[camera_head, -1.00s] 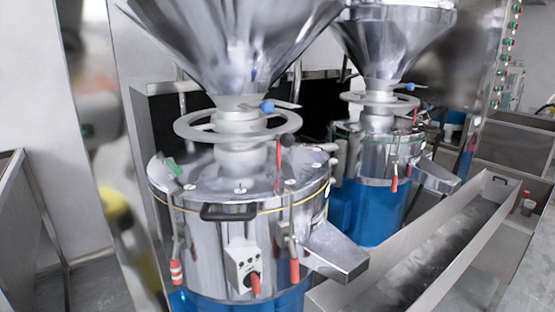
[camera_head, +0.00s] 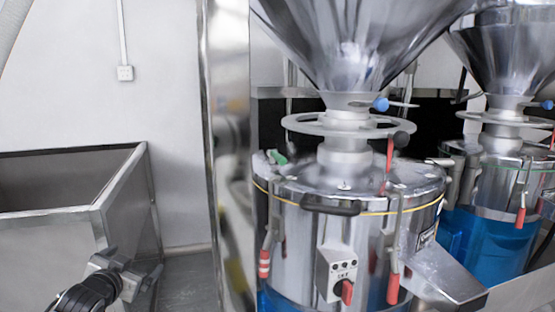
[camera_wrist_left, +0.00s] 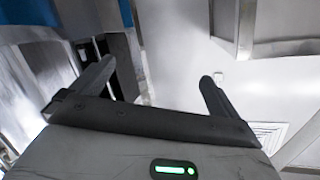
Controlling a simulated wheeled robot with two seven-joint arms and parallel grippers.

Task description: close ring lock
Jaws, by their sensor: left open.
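The front grinder (camera_head: 345,235) is a shiny steel drum with a yellow line under its lid rim. Lever clamps with red grips hang on its side: a left one (camera_head: 264,262) and a right one (camera_head: 392,288). A light grey spoked ring (camera_head: 310,126) sits around the neck above the lid. I cannot tell which part is the ring lock. My left gripper (camera_head: 140,278) is low at the left, well apart from the grinder. In the left wrist view my left gripper (camera_wrist_left: 152,80) has its fingers spread with nothing between them. My right gripper is not in view.
A steel bin (camera_head: 75,240) stands at the left, close to my left gripper. A shiny upright post (camera_head: 226,150) stands between bin and grinder. A second grinder (camera_head: 500,190) is behind at the right. A spout (camera_head: 445,275) juts out at the front grinder's right side.

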